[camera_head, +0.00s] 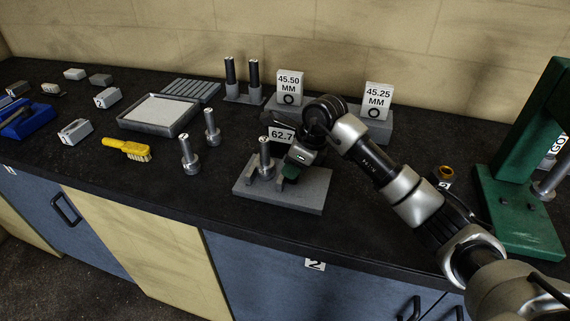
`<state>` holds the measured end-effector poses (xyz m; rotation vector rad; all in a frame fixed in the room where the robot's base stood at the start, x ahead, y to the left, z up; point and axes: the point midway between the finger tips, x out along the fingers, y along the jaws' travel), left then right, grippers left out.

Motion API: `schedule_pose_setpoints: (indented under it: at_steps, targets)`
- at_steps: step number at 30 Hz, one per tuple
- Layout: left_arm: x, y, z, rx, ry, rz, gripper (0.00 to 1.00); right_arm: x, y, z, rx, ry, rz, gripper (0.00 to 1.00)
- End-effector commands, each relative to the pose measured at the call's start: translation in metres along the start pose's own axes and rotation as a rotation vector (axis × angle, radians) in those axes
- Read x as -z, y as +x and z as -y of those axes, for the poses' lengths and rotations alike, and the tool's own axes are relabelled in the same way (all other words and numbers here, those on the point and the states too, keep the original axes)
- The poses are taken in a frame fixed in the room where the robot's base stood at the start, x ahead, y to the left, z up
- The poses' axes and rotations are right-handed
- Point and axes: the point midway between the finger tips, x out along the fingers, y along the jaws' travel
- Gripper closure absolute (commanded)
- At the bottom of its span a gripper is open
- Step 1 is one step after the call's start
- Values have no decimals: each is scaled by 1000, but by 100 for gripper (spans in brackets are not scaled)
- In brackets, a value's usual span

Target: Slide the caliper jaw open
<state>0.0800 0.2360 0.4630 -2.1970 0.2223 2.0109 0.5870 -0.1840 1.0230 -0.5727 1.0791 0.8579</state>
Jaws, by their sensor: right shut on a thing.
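A grey plate (307,193) lies near the bench's front edge, with an upright metal pin (265,157) and small grey jaw-like blocks on it. This looks like the caliper stand. A label reading "62.7" (281,135) stands behind it, its right end hidden by my right gripper. My right gripper (293,166) points down over the plate and is shut on a small dark green piece (291,172), perhaps the caliper jaw's grip. The gripper hides most of the jaw, so I cannot tell its opening. My left gripper is not in view.
Labels "45.50 MM" (289,86) and "45.25 MM" (377,100) stand behind. A green press frame (520,211) stands at right.

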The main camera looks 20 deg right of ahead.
Motion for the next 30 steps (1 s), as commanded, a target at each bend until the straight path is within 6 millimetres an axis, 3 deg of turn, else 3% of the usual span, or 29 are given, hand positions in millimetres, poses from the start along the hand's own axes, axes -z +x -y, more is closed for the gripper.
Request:
schedule_pose_setpoints:
  at_steps: [3, 11, 12, 16, 25, 30]
  targets:
    - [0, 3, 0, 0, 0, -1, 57, 9, -4, 0, 3, 0, -3, 100]
    - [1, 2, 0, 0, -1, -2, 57, 10, -4, 0, 1, 1, -5, 100]
    - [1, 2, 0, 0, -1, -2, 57, 10, -4, 0, 1, 1, -6, 66]
    - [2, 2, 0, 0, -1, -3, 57, 10, -4, 0, 1, 1, -4, 46]
    - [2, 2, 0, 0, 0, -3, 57, 9, -5, 0, 1, 1, -2, 45]
    - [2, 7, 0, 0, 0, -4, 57, 9, -22, 1, 6, 0, -1, 45]
